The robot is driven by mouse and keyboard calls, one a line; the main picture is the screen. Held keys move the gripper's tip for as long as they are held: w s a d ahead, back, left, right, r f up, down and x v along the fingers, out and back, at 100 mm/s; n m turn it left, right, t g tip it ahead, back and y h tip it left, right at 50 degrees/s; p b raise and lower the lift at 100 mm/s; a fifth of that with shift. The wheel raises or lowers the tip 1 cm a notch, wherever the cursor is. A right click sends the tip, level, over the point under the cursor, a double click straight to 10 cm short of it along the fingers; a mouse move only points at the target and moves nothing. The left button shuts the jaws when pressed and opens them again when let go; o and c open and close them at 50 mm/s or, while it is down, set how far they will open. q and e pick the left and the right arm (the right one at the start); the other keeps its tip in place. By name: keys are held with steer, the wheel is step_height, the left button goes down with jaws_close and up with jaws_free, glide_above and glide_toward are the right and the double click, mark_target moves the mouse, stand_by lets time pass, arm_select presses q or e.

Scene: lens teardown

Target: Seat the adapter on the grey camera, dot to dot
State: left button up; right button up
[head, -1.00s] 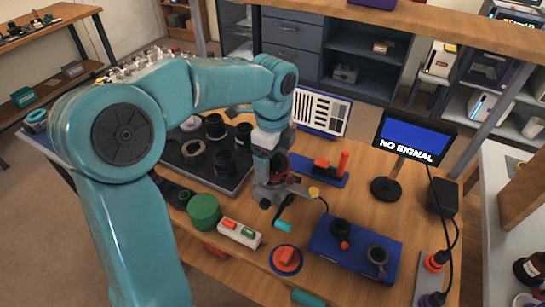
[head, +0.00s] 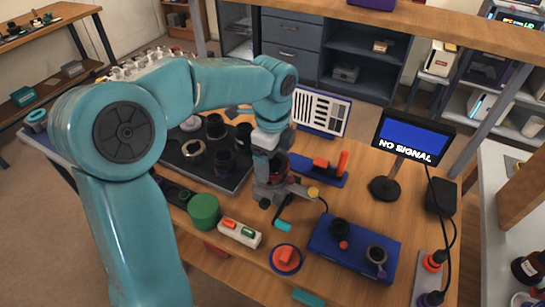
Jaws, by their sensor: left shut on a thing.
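My left arm (head: 190,85) reaches across the bench from the left. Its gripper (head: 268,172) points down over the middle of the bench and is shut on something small. The held thing is mostly hidden by the fingers, and I cannot make out an adapter or its dot. Just below the fingers is a grey body (head: 270,192) on the bench, likely the grey camera. I cannot tell whether the held thing touches it. No dot can be made out on it. My right gripper is not in view.
A dark tray (head: 222,184) with several lens parts lies left of the gripper. A green cylinder (head: 204,212) and a white switch box (head: 240,233) stand in front. A blue tray (head: 327,262) lies front right. A monitor (head: 415,137) reading NO SIGNAL stands right.

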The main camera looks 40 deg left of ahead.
arm_select(q)
steer(key=shift+f+b, duration=0.35)
steer(key=shift+f, duration=0.5)
stand_by(1.1)
